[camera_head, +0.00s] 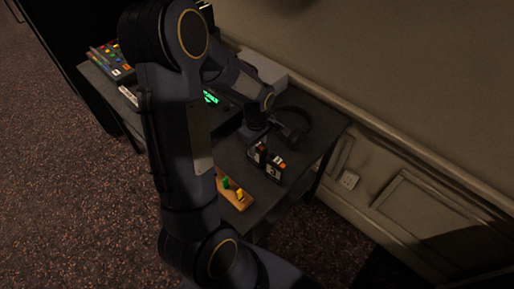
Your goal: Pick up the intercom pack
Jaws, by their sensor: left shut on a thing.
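Two small black packs with white labels and orange marks on top stand side by side near the right end of the dark desk (258,200). The left one, an intercom pack (259,155), is directly below my left gripper (255,138). The right pack (275,169) is right beside it, with a numbered label. My left gripper points down and is shut on the left pack, though the fingertips are dark and small. I cannot tell whether the pack is clear of the desk. My right gripper is not in view.
Black headphones (297,124) lie just behind the packs. A wooden block with yellow and green pieces (236,196) is in front. A device with a green display (210,97) and a colourful mixer (110,58) are left. A pale box (264,69) stands by the wall.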

